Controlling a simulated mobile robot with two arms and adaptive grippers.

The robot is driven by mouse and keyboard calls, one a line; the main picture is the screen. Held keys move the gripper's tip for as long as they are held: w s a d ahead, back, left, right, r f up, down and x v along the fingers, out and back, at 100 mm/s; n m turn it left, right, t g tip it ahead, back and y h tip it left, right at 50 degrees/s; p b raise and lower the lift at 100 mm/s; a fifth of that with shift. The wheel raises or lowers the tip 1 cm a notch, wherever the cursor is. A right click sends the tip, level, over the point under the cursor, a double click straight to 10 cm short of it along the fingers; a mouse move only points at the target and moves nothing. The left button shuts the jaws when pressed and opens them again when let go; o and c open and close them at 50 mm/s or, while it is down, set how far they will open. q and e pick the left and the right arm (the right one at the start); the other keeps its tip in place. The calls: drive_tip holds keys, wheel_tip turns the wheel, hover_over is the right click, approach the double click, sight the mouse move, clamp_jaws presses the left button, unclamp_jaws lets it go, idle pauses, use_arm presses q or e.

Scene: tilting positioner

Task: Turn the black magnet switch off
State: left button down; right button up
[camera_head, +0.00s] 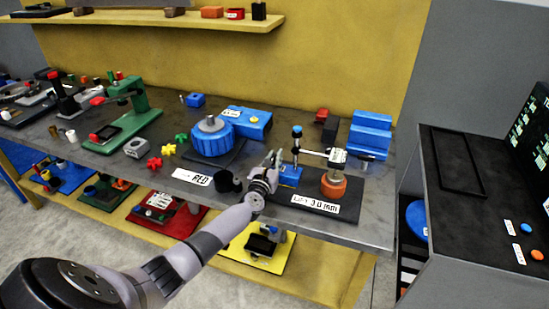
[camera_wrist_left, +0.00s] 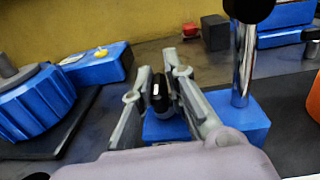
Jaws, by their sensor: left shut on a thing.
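The black magnet switch (camera_wrist_left: 158,93), a dark knob with a white mark, sits at the blue magnetic base (camera_wrist_left: 238,118) in the left wrist view. My left gripper (camera_wrist_left: 160,78) has its fingers on either side of the switch and is shut on it. In the head view my left gripper (camera_head: 272,161) is just left of the blue base (camera_head: 291,178), and the switch is hidden there. A chrome post (camera_wrist_left: 242,65) rises from the base. My right gripper is in neither view.
A dial gauge (camera_head: 337,158) is on an arm from the post, above an orange part (camera_head: 333,186). A blue round fixture (camera_head: 211,137) stands left of the gripper. A black round thing (camera_head: 230,182) is near the table's front edge.

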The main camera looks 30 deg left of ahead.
use_arm(q)
drive_tip(key=shift+n+y, duration=0.3)
drive_tip(key=shift+y, duration=0.1)
drive_tip(key=shift+f+n+g+y, duration=0.15)
drive_tip(key=shift+n+g+y, duration=0.4)
drive_tip(key=shift+y, duration=0.35)
drive_tip(key=shift+n+g+y, duration=0.25)
drive_tip(key=shift+n+y, duration=0.3)
drive_tip(key=shift+y, duration=0.05)
drive_tip(key=n+g+y+b, duration=0.6)
drive_tip(key=g+y+b, duration=0.1)
drive_tip(key=b, duration=0.7)
drive_tip(key=shift+f+n+g+b, duration=0.15)
drive_tip(key=shift+n+g+b, duration=0.25)
drive_tip(key=shift+g, duration=0.1)
drive_tip(key=shift+r+y+b, duration=0.25)
drive_tip(key=shift+y+b, duration=0.05)
drive_tip(key=shift+b, duration=0.15)
drive_tip(key=c, duration=1.7)
unclamp_jaws()
drive_tip(key=shift+o, duration=0.2)
